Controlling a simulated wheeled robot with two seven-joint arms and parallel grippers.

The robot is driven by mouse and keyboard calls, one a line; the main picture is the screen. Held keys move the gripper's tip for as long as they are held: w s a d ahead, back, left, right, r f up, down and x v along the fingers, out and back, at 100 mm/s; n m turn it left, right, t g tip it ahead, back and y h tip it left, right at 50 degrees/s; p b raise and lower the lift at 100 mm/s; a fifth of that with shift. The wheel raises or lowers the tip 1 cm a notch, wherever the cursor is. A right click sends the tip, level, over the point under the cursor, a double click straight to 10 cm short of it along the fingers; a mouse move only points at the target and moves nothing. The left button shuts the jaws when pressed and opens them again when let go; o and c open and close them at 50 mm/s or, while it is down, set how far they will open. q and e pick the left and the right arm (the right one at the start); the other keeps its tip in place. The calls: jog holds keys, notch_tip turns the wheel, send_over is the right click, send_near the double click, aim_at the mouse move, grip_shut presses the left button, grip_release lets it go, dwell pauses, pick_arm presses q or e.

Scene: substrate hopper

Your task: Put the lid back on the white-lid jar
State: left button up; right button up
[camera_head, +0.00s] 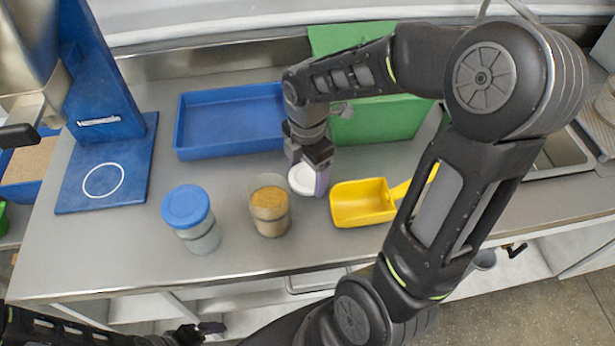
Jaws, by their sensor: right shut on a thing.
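An uncapped clear jar (270,210) holding tan material stands upright on the steel counter. The white lid (302,179) is just right of and behind this jar, apart from it. My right gripper (321,178) points down and is shut on the right edge of the white lid. I cannot tell whether the lid touches the counter or is slightly above it. My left gripper (205,331) is low at the bottom edge, in front of the counter and far from the jar. Its finger opening is unclear.
A blue-lidded jar (188,212) stands left of the open jar. A yellow scoop (362,205) lies to the right. A blue tray (228,148) and a green bin (385,122) are behind. A blue stand (105,180) is at left. The counter's front strip is clear.

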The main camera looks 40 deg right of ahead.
aim_at(303, 174)
jog(key=shift+r, duration=0.1)
notch_tip(303, 174, up, 10)
dwell(0.6)
dwell(0.5)
jog(key=w+a+f+m, duration=0.1)
jog(key=w+a+m, duration=0.3)
jog(key=w+m, duration=0.2)
jog(key=w+a+f+m, duration=0.1)
jog(key=w+a+m, duration=0.2)
jog(key=w+m, duration=0.2)
jog(key=w+a+f+m, duration=0.1)
jog(key=w+a+m, duration=0.3)
jog(key=w+m, duration=0.2)
jog(key=shift+w+a+f+m, duration=0.1)
jog(key=shift+w+a+m, duration=0.1)
jog(key=shift+w, duration=0.4)
jog(key=shift+w+a+f+m, duration=0.1)
jog(key=shift+w+a, duration=0.05)
jog(key=shift+w, duration=0.4)
